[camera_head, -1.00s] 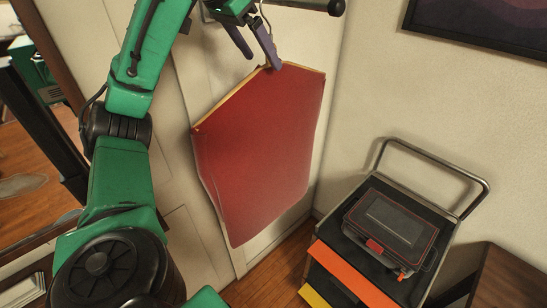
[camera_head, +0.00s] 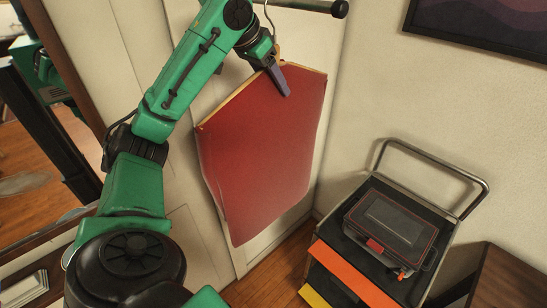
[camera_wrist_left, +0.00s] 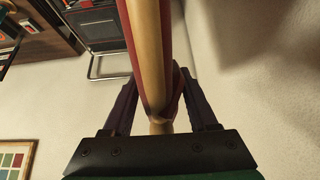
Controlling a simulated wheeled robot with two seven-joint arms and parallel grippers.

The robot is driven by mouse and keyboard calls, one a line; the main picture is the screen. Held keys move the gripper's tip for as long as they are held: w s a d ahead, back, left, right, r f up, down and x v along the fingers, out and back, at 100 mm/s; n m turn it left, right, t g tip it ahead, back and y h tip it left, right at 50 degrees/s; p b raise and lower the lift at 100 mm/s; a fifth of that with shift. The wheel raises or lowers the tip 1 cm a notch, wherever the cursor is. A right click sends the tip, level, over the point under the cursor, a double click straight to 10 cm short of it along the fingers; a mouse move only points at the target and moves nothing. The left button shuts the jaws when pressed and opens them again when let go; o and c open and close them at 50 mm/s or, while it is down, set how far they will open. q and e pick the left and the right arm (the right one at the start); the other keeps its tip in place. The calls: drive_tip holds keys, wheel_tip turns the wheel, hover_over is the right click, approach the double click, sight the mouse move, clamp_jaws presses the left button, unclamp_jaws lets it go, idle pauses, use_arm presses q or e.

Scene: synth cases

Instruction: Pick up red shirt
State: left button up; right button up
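The red shirt (camera_head: 265,150) hangs like a stiff flat panel with a tan top edge, in front of the white door in the head view. In the left wrist view the shirt (camera_wrist_left: 151,50) runs edge-on up the middle. My left gripper (camera_head: 279,78) is at the shirt's top edge, with one purple-grey finger in front of the red face. The left wrist view shows the fingers apart, one on each side of the shirt; any contact is unclear. The far finger is hidden in the head view. My right gripper is not in view.
A dark rod (camera_head: 315,6) with a hook crosses above the shirt. A cart (camera_head: 459,214) with a metal handle carries a black case (camera_head: 392,228) at lower right. A brown wooden piece (camera_head: 505,280) stands beside it. The wall is close on the right.

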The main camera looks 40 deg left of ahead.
use_arm(q)
clamp_jaws()
drive_tip(key=shift+w+r, duration=0.1)
drive_tip(key=shift+r, duration=0.05)
